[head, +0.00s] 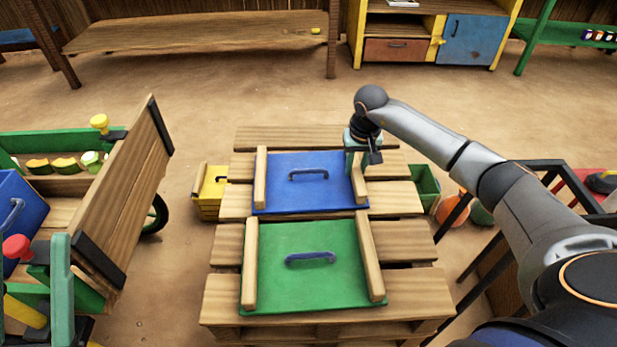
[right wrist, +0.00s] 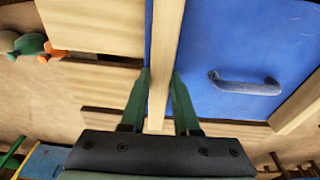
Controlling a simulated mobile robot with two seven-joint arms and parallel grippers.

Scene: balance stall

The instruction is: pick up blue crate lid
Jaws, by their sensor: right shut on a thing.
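The blue crate lid (head: 290,188) lies on the far part of a wooden pallet, with a dark blue handle (head: 308,174) in its middle and a wooden batten along each side. My right gripper (head: 357,158) is at the lid's right batten near its far end. In the right wrist view the two green fingers stand on either side of the batten (right wrist: 166,60), and the gripper (right wrist: 160,105) is shut on it. The lid's blue panel (right wrist: 235,45) and handle (right wrist: 245,85) show beside the fingers. My left gripper is not in view.
A green lid (head: 310,265) with a blue handle lies on the pallet's near part (head: 420,290). A yellow crate (head: 208,190) stands left of the pallet, a green bin (head: 427,185) right. A wooden cart (head: 135,195) is at left. A black-framed rack (head: 490,265) is at right.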

